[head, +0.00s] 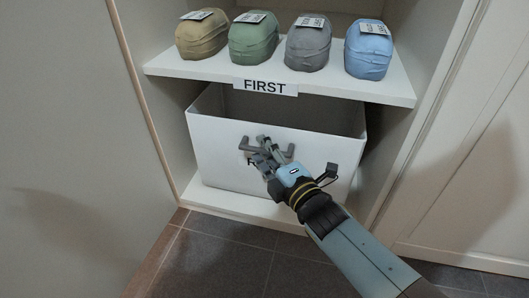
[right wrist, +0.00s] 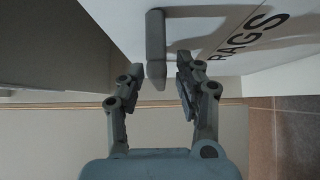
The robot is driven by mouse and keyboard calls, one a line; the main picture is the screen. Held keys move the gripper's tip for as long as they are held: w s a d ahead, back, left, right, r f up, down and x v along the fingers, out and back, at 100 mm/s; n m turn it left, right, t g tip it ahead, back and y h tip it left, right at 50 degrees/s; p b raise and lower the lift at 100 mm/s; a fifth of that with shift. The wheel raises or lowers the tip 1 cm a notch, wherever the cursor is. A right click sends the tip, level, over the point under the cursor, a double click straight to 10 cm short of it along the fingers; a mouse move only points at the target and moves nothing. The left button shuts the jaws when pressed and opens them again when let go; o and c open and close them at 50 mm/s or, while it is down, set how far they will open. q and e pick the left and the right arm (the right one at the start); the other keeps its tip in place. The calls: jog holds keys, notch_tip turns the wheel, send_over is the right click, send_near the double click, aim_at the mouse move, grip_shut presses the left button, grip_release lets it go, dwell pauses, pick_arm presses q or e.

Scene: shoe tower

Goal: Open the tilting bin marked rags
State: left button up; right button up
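The white bin marked RAGS (head: 215,155) stands in the lower compartment under a shelf. Its top is uncovered and the dark inside shows above the front rim; I cannot tell whether it is tilted. A grey handle (head: 287,151) is on its front. The handle also shows in the right wrist view (right wrist: 155,45), with the RAGS lettering to its right. My right gripper (head: 263,148) is at the handle and covers part of the lettering in the head view. In the right wrist view its fingers (right wrist: 158,88) are apart, one on each side of the handle's end, with gaps. My left gripper is out of view.
The shelf (head: 200,70) above the bin carries a FIRST label (head: 264,87) and a row of wrapped bundles: tan (head: 202,38), green (head: 253,42), grey (head: 308,46) and blue (head: 368,55). Cabinet walls flank the bin. The tiled floor (head: 225,255) in front is clear.

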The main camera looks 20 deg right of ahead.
jog(key=shift+w, duration=0.1)
grip_shut()
dwell(0.5)
